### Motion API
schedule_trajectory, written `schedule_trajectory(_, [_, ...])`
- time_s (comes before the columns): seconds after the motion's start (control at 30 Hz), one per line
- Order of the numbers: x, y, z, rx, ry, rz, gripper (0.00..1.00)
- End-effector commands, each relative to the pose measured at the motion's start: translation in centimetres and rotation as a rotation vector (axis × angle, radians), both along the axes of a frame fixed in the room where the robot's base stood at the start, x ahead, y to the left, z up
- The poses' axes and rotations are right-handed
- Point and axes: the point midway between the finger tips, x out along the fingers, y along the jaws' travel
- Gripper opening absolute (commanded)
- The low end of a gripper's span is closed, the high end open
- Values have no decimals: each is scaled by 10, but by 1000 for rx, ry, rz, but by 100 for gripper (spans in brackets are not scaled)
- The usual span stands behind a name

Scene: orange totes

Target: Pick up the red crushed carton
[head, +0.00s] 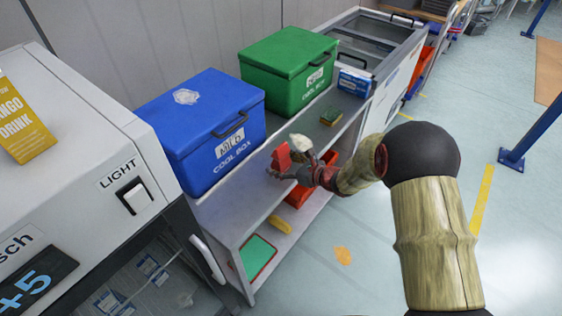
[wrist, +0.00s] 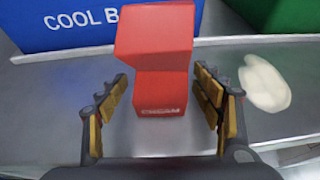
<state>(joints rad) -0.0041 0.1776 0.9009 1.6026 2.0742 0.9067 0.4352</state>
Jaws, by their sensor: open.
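The red crushed carton (wrist: 155,62) stands on the grey metal shelf top in the wrist view, bent and dented at its middle. In the head view the carton (head: 281,158) shows in front of the blue cool box, partly hidden by my gripper. My gripper (wrist: 164,102) is open, with one finger on each side of the carton's lower part. Gaps show between both fingers and the carton, so I see no grip on it.
A pale crumpled item (wrist: 264,83) lies right of the carton. The blue cool box (head: 205,128) and green cool box (head: 288,68) stand behind. A small green-and-yellow item (head: 331,117) and a blue-and-white box (head: 354,83) lie farther right. An orange-red tote (head: 299,196) sits below.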

Motion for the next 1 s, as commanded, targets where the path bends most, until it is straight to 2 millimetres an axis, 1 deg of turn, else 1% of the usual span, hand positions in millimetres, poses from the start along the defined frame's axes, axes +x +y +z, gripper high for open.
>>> schedule_trajectory(0.07, [0, 0, 1, 0, 0, 0, 66])
schedule_trajectory(0.73, [0, 0, 1, 0, 0, 0, 27])
schedule_trajectory(1.0, [0, 0, 2, 1, -1, 0, 27])
